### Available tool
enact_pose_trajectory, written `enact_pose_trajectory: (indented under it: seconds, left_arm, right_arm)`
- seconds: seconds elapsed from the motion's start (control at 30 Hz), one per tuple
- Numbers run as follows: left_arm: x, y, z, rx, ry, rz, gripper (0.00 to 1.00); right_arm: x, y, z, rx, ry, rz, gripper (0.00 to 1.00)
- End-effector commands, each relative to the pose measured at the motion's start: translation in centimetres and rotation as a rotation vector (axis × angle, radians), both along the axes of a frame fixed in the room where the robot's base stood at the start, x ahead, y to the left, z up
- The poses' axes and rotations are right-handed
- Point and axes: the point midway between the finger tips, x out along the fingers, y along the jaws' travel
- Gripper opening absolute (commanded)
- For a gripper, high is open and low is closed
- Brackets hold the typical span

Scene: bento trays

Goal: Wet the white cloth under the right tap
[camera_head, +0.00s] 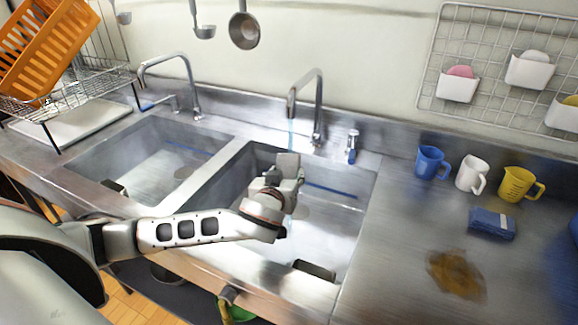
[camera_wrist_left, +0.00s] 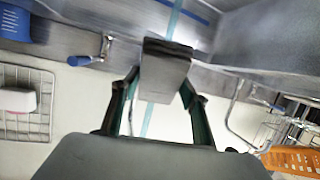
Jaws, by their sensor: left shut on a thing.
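The right tap (camera_head: 318,105) arches over the right basin (camera_head: 335,245), and a thin blue water stream (camera_head: 291,135) falls from its spout. My left gripper (camera_head: 287,178) is over this basin below the spout, shut on a pale, greyish piece that I take for the white cloth (camera_head: 287,160). In the left wrist view the cloth (camera_wrist_left: 163,75) is a folded block pinched between both fingers. The stream (camera_wrist_left: 150,120) lines up with it there and is partly hidden by it. Whether it touches the cloth is not clear. My right gripper is out of view.
The left tap (camera_head: 190,85) stands over the left basin (camera_head: 125,165). On the right counter are a blue mug (camera_head: 430,163), a white mug (camera_head: 470,172), a yellow cup (camera_head: 517,184), a blue sponge (camera_head: 492,223) and a brown stain (camera_head: 456,274). A dish rack (camera_head: 80,95) stands left.

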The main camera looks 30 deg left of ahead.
Motion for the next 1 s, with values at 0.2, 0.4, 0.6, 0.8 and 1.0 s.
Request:
enact_pose_trajectory:
  seconds: [0.2, 0.4, 0.6, 0.8, 1.0]
  left_arm:
    - [-1.6, -0.4, 0.2, -0.001, -0.001, -0.002, 0.27]
    - [-3.0, -0.8, 0.1, -0.003, 0.000, -0.001, 0.27]
    - [-4.4, -1.1, 0.1, -0.001, 0.001, -0.001, 0.27]
    - [-5.3, -1.3, 0.1, -0.001, -0.001, 0.000, 0.27]
    - [-5.4, -1.3, 0.0, -0.001, -0.001, 0.000, 0.27]
  right_arm:
    - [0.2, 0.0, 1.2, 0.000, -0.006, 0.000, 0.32]
    - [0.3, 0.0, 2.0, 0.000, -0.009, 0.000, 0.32]
    - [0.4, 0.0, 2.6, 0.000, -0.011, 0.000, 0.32]
    - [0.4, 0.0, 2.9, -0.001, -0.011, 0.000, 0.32]
    - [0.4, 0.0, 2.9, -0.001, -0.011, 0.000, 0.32]
